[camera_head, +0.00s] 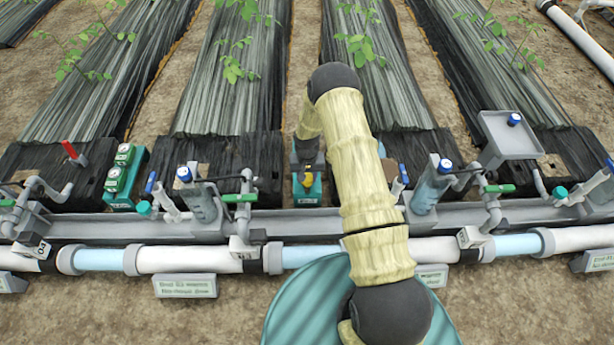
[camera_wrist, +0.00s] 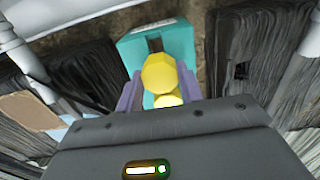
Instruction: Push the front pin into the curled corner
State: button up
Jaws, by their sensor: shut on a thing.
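In the wrist view, my gripper (camera_wrist: 158,88) has its two purple-grey fingers on either side of a yellow faceted head (camera_wrist: 158,72). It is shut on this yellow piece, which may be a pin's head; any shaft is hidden. Directly beyond it is a teal block (camera_wrist: 135,50) with a white label and a dark slot. The yellow piece also shows in the head view (camera_head: 308,180), over the teal block (camera_head: 307,194). My gripper is partly hidden behind my arm there. Black film (camera_head: 240,160) lies along the row ends; I cannot tell which corner is curled.
A grey channel (camera_head: 110,226) and a white pipe (camera_head: 190,260) cross in front of the rows. Blue-capped filters (camera_head: 200,205) (camera_head: 432,185), green-handled valves (camera_head: 240,198) and a teal-green box (camera_head: 125,175) stand along it. A grey tray (camera_head: 510,135) stands at right.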

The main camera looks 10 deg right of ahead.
jog(key=shift+r+p, duration=2.1)
jog(key=shift+r, duration=0.5)
jog(key=s+r+p, duration=0.2)
jog(key=r+p, duration=0.2)
jog(key=r, duration=0.6)
jog(key=s+r+n+p, duration=0.1)
jog(key=r+p, duration=0.4)
jog(key=r, duration=0.6)
jog(key=s+r+n+p, duration=0.1)
jog(key=s+r+p, duration=0.2)
jog(key=r, duration=0.7)
jog(key=shift+s+r+p, duration=0.35)
jog(key=shift+r+p, duration=0.05)
jog(key=shift+p, duration=0.5)
